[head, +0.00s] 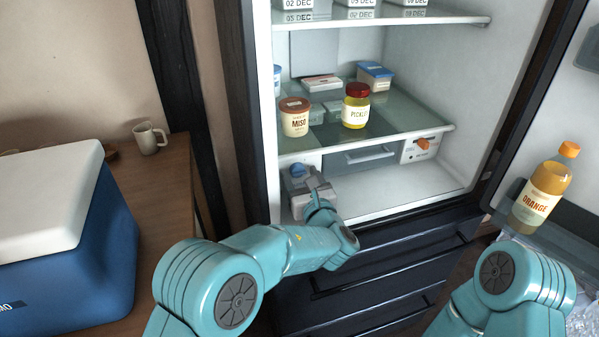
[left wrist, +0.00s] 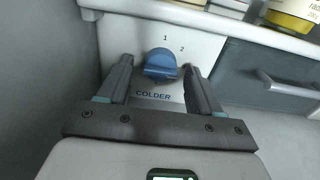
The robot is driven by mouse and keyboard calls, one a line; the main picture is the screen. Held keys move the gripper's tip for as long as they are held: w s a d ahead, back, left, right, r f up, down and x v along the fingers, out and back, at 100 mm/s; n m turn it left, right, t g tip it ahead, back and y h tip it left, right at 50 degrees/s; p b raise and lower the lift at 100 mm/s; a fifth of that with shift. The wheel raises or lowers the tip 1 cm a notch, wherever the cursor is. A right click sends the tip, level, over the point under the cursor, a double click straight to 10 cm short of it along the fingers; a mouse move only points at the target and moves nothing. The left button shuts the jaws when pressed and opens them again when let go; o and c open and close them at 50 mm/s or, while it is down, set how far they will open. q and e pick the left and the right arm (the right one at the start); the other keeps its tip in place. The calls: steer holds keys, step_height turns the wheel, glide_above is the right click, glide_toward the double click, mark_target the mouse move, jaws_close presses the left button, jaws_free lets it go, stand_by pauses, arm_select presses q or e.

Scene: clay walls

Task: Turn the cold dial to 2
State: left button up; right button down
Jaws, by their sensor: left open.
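The cold dial is a blue knob (left wrist: 160,64) on a pale panel with the marks 1 and 2 above it and the word COLDER below. In the head view the blue dial (head: 297,169) shows low on the left inside the open fridge. My left gripper (left wrist: 157,68) is open, its two fingers on either side of the dial. I cannot tell whether they touch it. In the head view my left gripper (head: 305,187) partly hides the panel. Which mark the dial points at is unclear. My right arm shows at the lower right, its gripper out of view.
An orange knob (head: 423,143) sits on another panel at the right. Between the panels is a grey drawer (head: 362,157). The open door holds an orange bottle (head: 541,192).

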arm_select(q)
steer(key=shift+a+r, duration=0.1)
steer(key=shift+r, duration=0.1)
steer(key=shift+w+f, duration=0.15)
steer(key=c, duration=1)
steer(key=n+b, duration=0.2)
steer(key=b, duration=0.2)
steer(key=n+b, duration=0.2)
steer(key=b, duration=0.2)
steer(key=shift+f, duration=0.3)
steer(key=shift+c, duration=0.2)
steer(key=shift+r+n+b, duration=0.1)
steer(key=shift+n+b, duration=0.35)
steer(key=shift+n, duration=0.15)
steer(key=shift+r+n, duration=0.25)
steer(key=shift+n, duration=0.05)
